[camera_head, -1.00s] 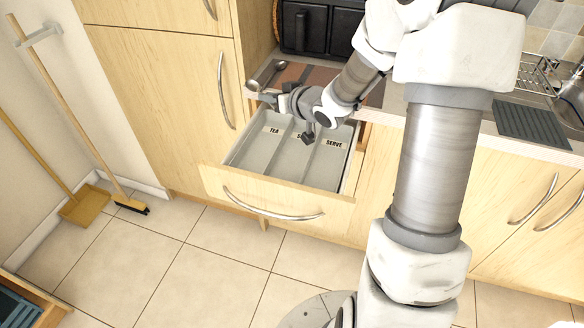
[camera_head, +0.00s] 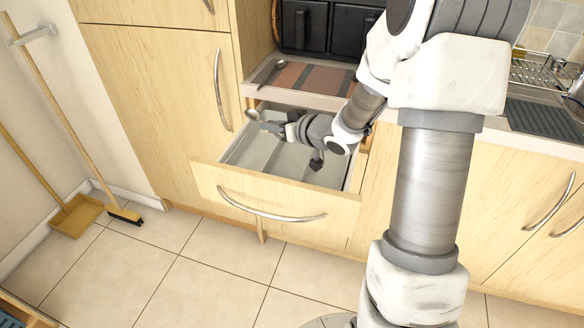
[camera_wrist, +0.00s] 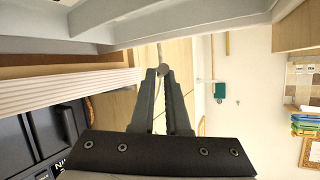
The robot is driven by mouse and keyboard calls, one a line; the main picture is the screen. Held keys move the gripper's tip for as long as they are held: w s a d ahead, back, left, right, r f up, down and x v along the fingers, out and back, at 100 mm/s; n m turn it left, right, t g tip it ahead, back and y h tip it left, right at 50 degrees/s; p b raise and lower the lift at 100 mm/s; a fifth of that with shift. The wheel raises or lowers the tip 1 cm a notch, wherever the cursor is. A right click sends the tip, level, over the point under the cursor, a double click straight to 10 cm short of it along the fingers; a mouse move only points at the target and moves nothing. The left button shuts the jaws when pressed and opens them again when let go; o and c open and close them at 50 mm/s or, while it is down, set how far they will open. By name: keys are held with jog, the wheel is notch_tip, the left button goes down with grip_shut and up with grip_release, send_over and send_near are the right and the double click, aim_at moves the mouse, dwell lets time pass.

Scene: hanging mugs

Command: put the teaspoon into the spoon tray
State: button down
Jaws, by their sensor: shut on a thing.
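My gripper (camera_head: 270,127) is shut on a metal teaspoon (camera_head: 254,115), whose rounded end sticks out to the left in the head view. In the wrist view the teaspoon (camera_wrist: 162,69) sits between the fingertips (camera_wrist: 161,75), with a thin part running upward from them. The gripper is over the back left part of the grey spoon tray (camera_head: 247,153) in the open drawer. The tray's dividers show, but my arm covers its back and right parts and the compartment labels. Grey tray walls (camera_wrist: 180,22) cross the top of the wrist view.
Another dark spoon-like utensil (camera_head: 265,72) lies on the counter behind the drawer, beside a striped brown mat (camera_head: 310,80). The counter edge (camera_head: 300,99) stands above the drawer's back. The open drawer front (camera_head: 275,200) juts out over clear floor.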

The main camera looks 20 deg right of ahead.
jog(key=shift+f, duration=0.2)
jog(key=c, duration=0.8)
grip_release()
jog(key=shift+c, duration=0.2)
jog(key=p+v, duration=0.5)
jog(key=v, duration=1.2)
jog(key=shift+s+r, duration=0.15)
jog(key=shift+s, duration=0.05)
